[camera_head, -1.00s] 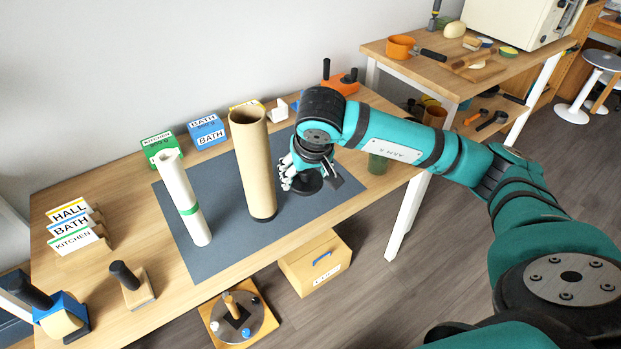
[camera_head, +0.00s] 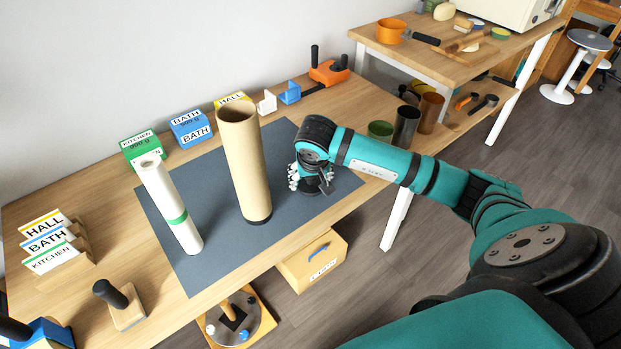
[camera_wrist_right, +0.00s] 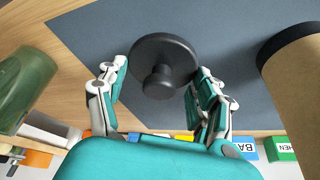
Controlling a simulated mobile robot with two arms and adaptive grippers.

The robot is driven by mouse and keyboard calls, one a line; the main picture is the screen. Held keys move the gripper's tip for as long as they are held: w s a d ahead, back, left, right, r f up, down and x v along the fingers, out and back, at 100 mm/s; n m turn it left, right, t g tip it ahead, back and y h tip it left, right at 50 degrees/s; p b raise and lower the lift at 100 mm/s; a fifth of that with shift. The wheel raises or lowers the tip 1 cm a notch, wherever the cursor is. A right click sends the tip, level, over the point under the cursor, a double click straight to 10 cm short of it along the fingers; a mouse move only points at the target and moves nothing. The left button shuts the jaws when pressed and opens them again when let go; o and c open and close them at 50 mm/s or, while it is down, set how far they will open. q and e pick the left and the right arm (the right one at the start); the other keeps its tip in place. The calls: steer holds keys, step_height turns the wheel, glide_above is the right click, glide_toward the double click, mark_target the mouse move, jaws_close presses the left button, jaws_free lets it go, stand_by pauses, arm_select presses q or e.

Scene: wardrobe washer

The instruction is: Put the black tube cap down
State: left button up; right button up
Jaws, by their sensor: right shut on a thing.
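The black tube cap (camera_wrist_right: 163,62), a dark disc with a knob, is between the fingers of my right gripper (camera_wrist_right: 157,85) in the right wrist view. In the head view my right gripper (camera_head: 311,178) is over the right part of the dark mat (camera_head: 200,265). The cap (camera_head: 318,187) is partly hidden by the fingers there. It is at or just above the mat; I cannot tell whether it touches. The brown cardboard tube (camera_head: 244,165) stands upright left of my gripper, its top open and a black rim at its base. My left gripper is not seen.
A white tube (camera_head: 170,205) with a green band stands on the mat. Labelled boxes (camera_head: 190,128) line the back of the table. Green (camera_head: 380,131), dark (camera_head: 406,126) and brown (camera_head: 431,113) cups are beyond my forearm. Bare mat lies around the cap.

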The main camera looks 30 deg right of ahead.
steer(key=shift+f, duration=0.5)
steer(key=shift+f+b, duration=0.3)
steer(key=shift+b, duration=0.1)
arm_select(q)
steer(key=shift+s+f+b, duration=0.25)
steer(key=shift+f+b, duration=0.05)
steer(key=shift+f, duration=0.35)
arm_select(e)
steer(key=shift+f, duration=0.3)
steer(key=o, duration=1)
steer(key=shift+c, duration=0.2)
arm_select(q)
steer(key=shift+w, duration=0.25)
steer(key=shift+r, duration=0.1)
